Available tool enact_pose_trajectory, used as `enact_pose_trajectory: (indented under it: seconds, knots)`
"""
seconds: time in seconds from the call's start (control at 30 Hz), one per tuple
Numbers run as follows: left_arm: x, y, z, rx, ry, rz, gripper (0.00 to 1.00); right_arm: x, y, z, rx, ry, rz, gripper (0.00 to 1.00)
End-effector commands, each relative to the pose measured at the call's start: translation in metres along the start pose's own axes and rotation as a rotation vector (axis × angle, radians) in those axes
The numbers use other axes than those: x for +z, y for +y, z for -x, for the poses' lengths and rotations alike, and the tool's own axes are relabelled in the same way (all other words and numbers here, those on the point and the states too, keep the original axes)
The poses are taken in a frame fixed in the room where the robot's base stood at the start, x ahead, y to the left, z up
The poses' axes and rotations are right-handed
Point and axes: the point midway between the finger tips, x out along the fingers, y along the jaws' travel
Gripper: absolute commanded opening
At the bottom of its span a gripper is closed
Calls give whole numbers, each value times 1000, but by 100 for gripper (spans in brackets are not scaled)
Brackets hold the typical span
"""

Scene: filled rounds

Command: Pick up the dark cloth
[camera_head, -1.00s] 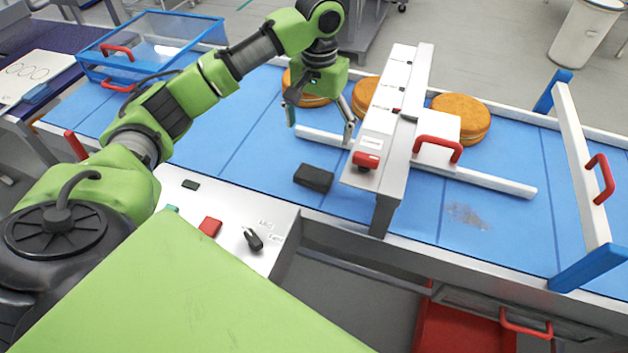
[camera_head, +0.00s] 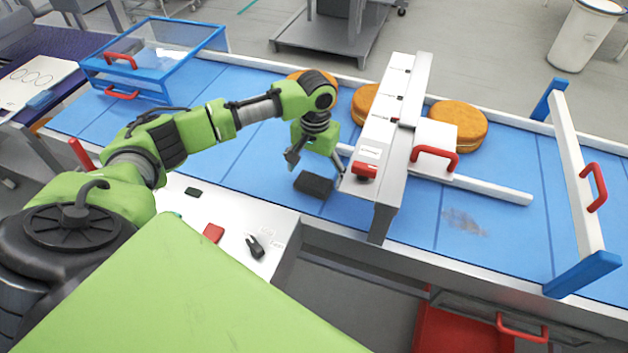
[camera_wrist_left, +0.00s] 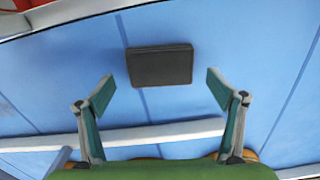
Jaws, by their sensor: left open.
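The dark cloth (camera_head: 314,184) is a small, folded, nearly black block lying flat on the blue belt, left of the metal bridge. In the left wrist view the cloth (camera_wrist_left: 159,66) lies ahead of the fingertips, across a belt seam. My left gripper (camera_head: 316,164) is open and empty, just on the far side of the cloth with its fingers pointing down. In the left wrist view its two teal-padded fingers (camera_wrist_left: 160,83) are spread wider than the cloth, and a gap to it shows. My right gripper is in neither view.
The metal bridge (camera_head: 388,150) with a red knob (camera_head: 364,170) stands close to the right of my left gripper. Several round cakes (camera_head: 458,125) sit further back. The belt left of the cloth is clear.

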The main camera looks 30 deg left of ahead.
Motion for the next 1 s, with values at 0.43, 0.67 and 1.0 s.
enact_pose_trajectory:
  seconds: [0.43, 0.67, 1.0]
  knots:
    - [0, 0, -20, 0, 2, -1, 81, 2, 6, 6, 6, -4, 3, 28]
    - [-1, 0, -20, 0, 2, -1, 45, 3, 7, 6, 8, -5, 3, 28]
    - [-2, 0, -8, 1, 5, -1, 45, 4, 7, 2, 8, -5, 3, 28]
